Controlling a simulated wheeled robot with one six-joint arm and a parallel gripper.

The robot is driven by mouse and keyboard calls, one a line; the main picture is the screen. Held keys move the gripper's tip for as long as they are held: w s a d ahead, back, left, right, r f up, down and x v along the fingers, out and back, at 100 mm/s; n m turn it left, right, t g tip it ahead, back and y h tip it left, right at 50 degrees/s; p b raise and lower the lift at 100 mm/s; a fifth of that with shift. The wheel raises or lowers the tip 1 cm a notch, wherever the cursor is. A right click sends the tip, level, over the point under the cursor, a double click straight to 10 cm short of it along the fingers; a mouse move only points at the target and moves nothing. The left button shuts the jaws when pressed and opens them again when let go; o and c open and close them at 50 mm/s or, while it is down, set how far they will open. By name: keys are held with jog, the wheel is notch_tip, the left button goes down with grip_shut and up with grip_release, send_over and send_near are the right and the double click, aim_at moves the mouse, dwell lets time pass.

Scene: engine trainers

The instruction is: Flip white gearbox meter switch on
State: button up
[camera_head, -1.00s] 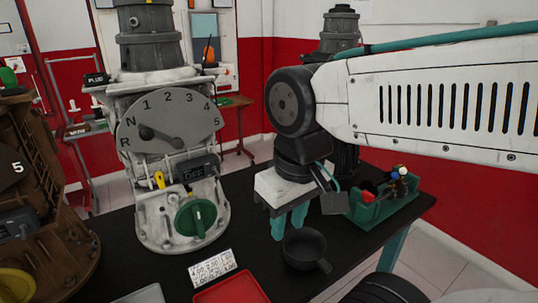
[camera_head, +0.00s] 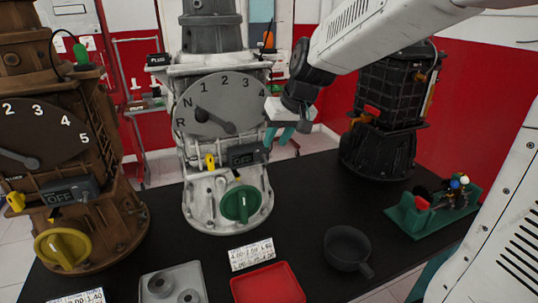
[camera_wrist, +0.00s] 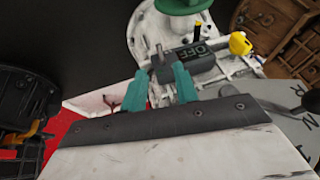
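The white gearbox (camera_head: 222,82) stands on the black table, with a grey numbered dial on its front. Its meter (camera_head: 243,155) is a dark grey box below the dial that reads OFF; it also shows upside down in the wrist view (camera_wrist: 190,62). A small grey peg (camera_wrist: 158,54) shows at the meter's end opposite the yellow part; I cannot tell for sure that it is the switch. My gripper (camera_head: 278,136) is beside the meter's right end. In the wrist view its teal fingers (camera_wrist: 160,75) are apart, with nothing gripped. Contact with the meter cannot be told.
A brown gearbox (camera_head: 66,105) with its own OFF meter stands left; a black one (camera_head: 388,115) stands right. A green knob (camera_head: 240,203) is below the white gearbox's meter.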

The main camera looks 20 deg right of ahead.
aim_at(266, 160)
jog(key=x, duration=0.6)
jog(key=shift+f, duration=0.3)
grip_shut()
